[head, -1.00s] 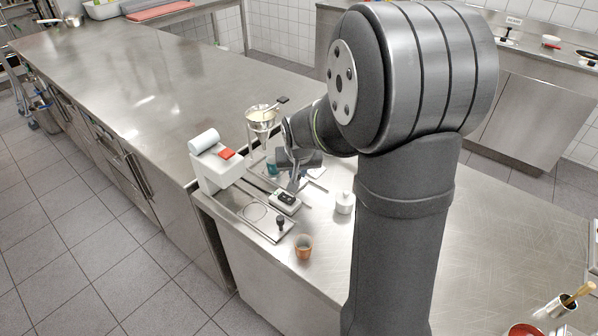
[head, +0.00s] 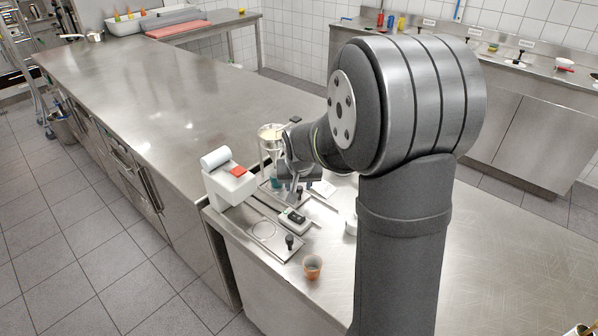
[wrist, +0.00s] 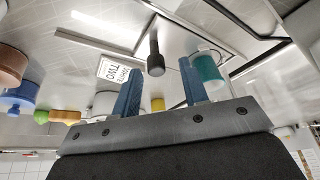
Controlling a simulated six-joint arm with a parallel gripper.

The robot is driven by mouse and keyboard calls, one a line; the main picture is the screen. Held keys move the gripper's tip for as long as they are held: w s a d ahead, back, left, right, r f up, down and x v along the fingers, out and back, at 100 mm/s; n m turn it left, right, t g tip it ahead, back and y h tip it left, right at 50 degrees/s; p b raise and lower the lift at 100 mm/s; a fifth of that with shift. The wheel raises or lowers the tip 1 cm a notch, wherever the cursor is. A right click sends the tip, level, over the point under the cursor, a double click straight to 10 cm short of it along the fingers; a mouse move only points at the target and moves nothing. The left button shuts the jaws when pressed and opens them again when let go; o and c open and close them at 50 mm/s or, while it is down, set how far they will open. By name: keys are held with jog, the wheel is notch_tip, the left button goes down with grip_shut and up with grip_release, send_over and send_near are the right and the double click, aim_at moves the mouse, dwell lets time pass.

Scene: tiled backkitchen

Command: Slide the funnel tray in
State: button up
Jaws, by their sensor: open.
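A pale-filled funnel (head: 270,132) stands on a clear support behind my gripper (head: 297,172) in the head view. A teal cup (head: 276,182) is low beside it, and also shows in the wrist view (wrist: 207,68). A dark upright knob (wrist: 155,55) stands on a thin metal plate in the wrist view. My open blue fingers (wrist: 161,72) appear on either side of it; I cannot tell whether they touch it. My gripper partly hides the funnel's tray in the head view.
A white machine with a roll (head: 229,184) stands left of the rails. A small device with a display (head: 294,220), a second plate with a ring and knob (head: 263,231), and an orange cup (head: 312,266) are nearer. A printed card (wrist: 115,71) lies close by.

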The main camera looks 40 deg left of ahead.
jog(key=v, duration=1.7)
jog(key=shift+f, duration=0.1)
jog(key=x, duration=1.7)
jog(key=shift+w+f, duration=0.1)
jog(key=shift+f, duration=0.1)
jog(key=shift+d, duration=0.2)
